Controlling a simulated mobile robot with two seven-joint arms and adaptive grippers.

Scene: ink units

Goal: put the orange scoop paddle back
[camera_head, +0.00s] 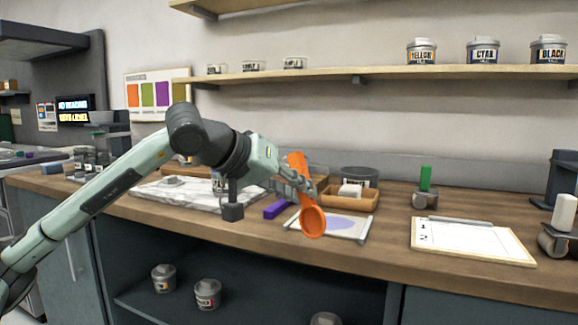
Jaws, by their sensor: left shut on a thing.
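The orange scoop paddle (312,222) is in my left gripper (301,184), above the wooden counter. Its rounded scoop end hangs down in front of a white sheet with a pale purple patch (347,225), and its handle rises up behind the fingers. My left gripper is shut on the paddle's handle; the fingers partly hide it. My right gripper is not in view.
Behind the paddle are a wooden tray (357,203) with a white block and a dark round container (360,176). A clipboard (470,240) lies to the right. A purple block (276,210) and marble slab (160,194) lie left. Bare counter (390,226) separates sheet and clipboard.

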